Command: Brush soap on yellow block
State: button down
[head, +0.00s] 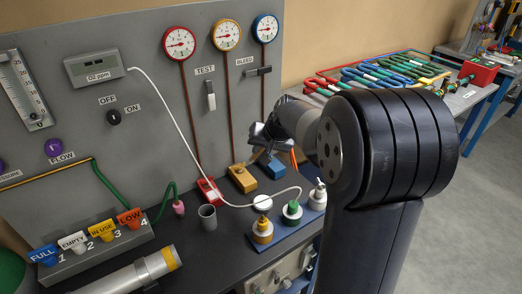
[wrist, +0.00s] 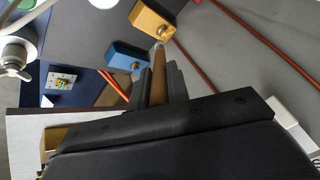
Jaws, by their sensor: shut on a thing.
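The yellow block (head: 242,178) sits at the foot of the back panel, between a red block (head: 208,190) and a blue block (head: 273,167). My gripper (head: 262,138) is above the yellow and blue blocks. In the wrist view the gripper (wrist: 159,88) is shut on a brown brush-like stick (wrist: 158,72). The stick's pale tip points at the yellow block (wrist: 153,20) and looks close to it; I cannot tell if they touch. The blue block (wrist: 126,57) is beside the tip. I cannot make out soap on the yellow block.
A grey cup (head: 207,217) stands on the dark bench, left of a blue tray (head: 277,238) with yellow, green and white-topped bottles. A white cable crosses the bench. Gauges with copper pipes are on the grey panel (head: 140,60). A labelled rack (head: 95,252) is at left.

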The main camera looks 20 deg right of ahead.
dwell(0.4)
jog(key=shift+b+x, duration=0.7)
jog(key=shift+x, duration=0.3)
jog(key=shift+s+d, duration=0.1)
jog(key=shift+s, duration=0.1)
